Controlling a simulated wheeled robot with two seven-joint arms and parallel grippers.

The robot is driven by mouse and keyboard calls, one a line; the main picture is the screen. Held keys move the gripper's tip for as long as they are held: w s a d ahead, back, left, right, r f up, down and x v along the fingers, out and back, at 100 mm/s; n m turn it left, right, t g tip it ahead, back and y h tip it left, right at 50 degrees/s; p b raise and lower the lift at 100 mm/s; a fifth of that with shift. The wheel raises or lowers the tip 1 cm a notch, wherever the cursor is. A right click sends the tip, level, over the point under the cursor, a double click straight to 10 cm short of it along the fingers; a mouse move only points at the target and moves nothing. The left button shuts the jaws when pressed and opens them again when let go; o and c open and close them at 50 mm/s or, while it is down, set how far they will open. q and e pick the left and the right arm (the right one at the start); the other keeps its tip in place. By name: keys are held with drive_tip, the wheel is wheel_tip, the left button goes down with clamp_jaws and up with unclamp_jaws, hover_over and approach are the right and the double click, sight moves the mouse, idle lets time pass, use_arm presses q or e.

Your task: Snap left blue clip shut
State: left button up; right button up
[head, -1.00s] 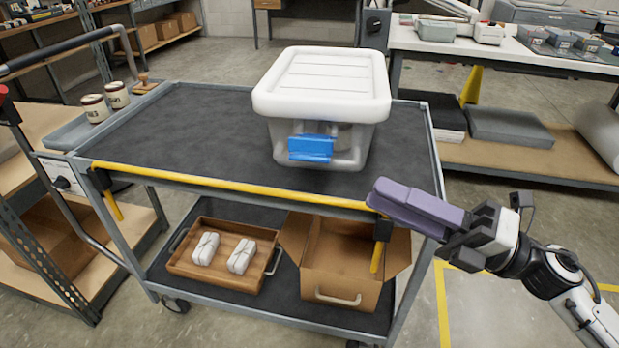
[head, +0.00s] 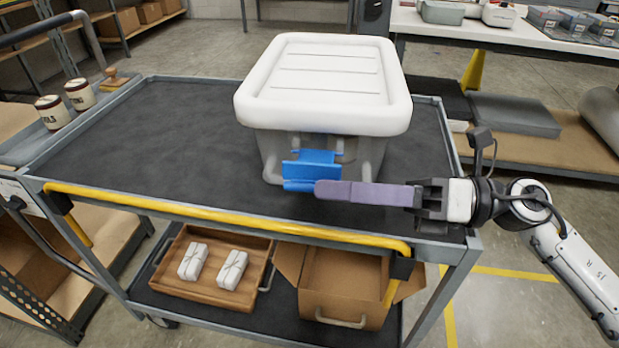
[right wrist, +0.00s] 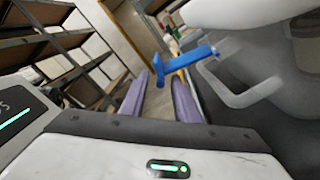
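A clear box with a white lid (head: 325,75) stands on the cart's top shelf. A blue clip (head: 309,162) hangs on its near side. In the right wrist view, the clip (right wrist: 196,57) sticks out from the box wall, with its outer bar near my fingertips. My right gripper (head: 322,190) comes in from the right with long purple fingers pointing left. Its tips overlap the clip's lower edge in the head view; contact is unclear. In the right wrist view the two fingers stand apart, with nothing clearly held between them. My left gripper is out of view.
The cart's dark top shelf (head: 150,150) is clear left of the box, apart from two labelled jars (head: 66,103) beyond its left end. A yellow bar (head: 225,222) runs along the front edge. Below are a wooden tray (head: 205,285) and an open cardboard box (head: 340,290).

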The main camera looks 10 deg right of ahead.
sight(310, 184)
drive_tip(key=shift+x, duration=2.1)
clamp_jaws()
